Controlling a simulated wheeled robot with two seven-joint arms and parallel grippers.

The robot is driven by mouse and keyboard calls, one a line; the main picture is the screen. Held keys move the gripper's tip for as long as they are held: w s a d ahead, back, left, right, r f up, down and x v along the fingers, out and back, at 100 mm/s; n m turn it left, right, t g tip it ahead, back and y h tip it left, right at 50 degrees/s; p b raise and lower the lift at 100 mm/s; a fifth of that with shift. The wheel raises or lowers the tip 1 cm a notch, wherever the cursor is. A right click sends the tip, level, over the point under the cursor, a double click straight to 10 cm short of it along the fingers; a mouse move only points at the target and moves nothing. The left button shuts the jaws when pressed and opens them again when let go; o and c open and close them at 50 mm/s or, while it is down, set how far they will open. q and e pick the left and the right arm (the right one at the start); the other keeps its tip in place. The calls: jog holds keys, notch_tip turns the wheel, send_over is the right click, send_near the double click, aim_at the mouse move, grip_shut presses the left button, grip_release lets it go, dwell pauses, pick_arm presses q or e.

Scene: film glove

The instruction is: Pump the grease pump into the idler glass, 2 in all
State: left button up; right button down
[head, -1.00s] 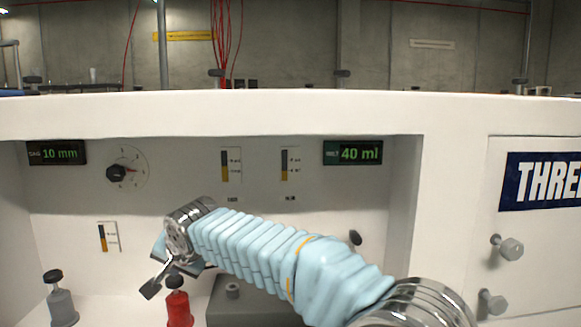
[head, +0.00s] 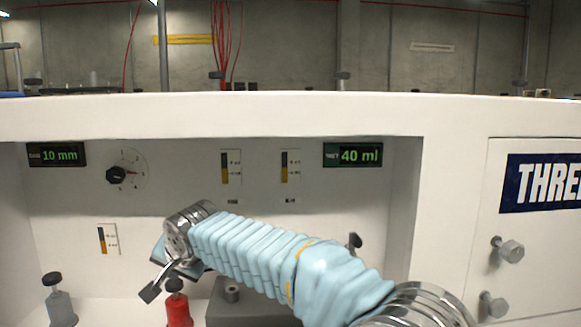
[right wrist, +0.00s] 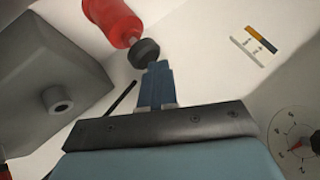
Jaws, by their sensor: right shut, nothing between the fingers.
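A red pump bottle (head: 180,311) with a black cap stands at the lower middle left of the white recess. It also shows in the right wrist view (right wrist: 111,20), its black cap (right wrist: 145,52) just beyond my fingertips. A grey pump bottle (head: 62,309) with a black cap stands farther left. I cannot read which is the grease pump. Two upright gauges (head: 231,167) (head: 290,167) are on the back wall, their labels too small to read. My right gripper (head: 150,291) is shut and empty beside the red pump's cap; whether they touch is unclear. My left gripper is not in view.
A grey block (head: 222,310) stands right of the red pump. The back wall carries a dial (head: 116,175), a smaller gauge (head: 108,239), and displays reading 10 mm (head: 57,153) and 40 ml (head: 353,153). A white panel with knobs (head: 511,250) lies right.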

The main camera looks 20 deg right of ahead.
aim_at(176, 283)
jog(key=shift+r+p, duration=0.35)
jog(key=shift+r, duration=0.25)
notch_tip(176, 283, up, 6)
jog(key=p, duration=0.4)
jog(key=shift+p, duration=0.4)
